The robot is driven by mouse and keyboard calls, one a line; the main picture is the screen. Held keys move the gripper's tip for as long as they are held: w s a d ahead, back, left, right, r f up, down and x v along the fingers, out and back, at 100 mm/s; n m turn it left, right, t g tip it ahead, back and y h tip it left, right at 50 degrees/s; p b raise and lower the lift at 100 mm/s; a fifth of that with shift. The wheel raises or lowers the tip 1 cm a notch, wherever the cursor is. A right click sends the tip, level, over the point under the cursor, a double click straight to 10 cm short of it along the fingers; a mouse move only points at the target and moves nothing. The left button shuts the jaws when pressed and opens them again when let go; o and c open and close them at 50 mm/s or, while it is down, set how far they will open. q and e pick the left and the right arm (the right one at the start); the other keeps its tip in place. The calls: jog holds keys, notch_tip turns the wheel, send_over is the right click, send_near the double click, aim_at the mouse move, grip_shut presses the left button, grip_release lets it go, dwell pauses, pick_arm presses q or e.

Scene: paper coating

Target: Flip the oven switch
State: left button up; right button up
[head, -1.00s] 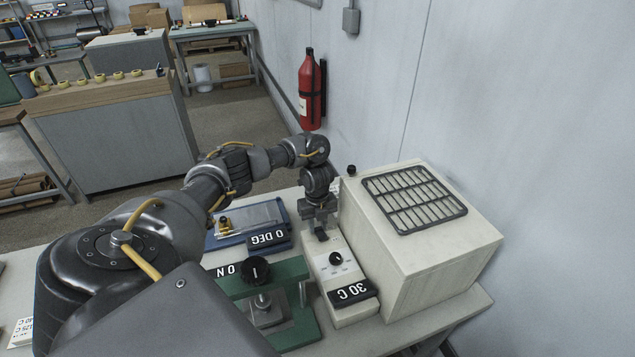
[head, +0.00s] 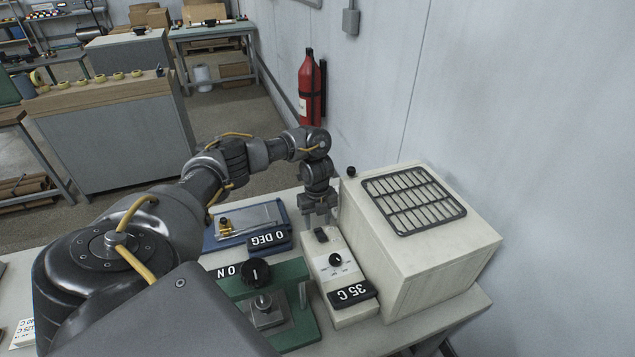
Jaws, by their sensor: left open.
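The oven (head: 405,255) is a large cream box with a dark grille on top, at the right of the table. In front of its left side is a narrow white control box (head: 345,312) with a black switch (head: 320,235) at its far end, a round black knob (head: 335,259) and a display (head: 351,292) reading "35 C". My left gripper (head: 319,218) is open and points down just behind the switch, near the far end of the control box. Whether it touches the box cannot be told. My right gripper is not in view.
A green device (head: 292,335) with a black knob and an "ON" label stands left of the control box. Behind it is a blue tray-like device (head: 213,241) with a "0 DEG" display (head: 268,239). A wall with a red fire extinguisher (head: 308,90) is behind.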

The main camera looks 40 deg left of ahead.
pick_arm(q)
notch_tip(320, 180, up, 8)
jog(key=shift+r+p, duration=0.2)
jog(key=shift+p, duration=0.25)
jog(key=shift+w+a, duration=0.1)
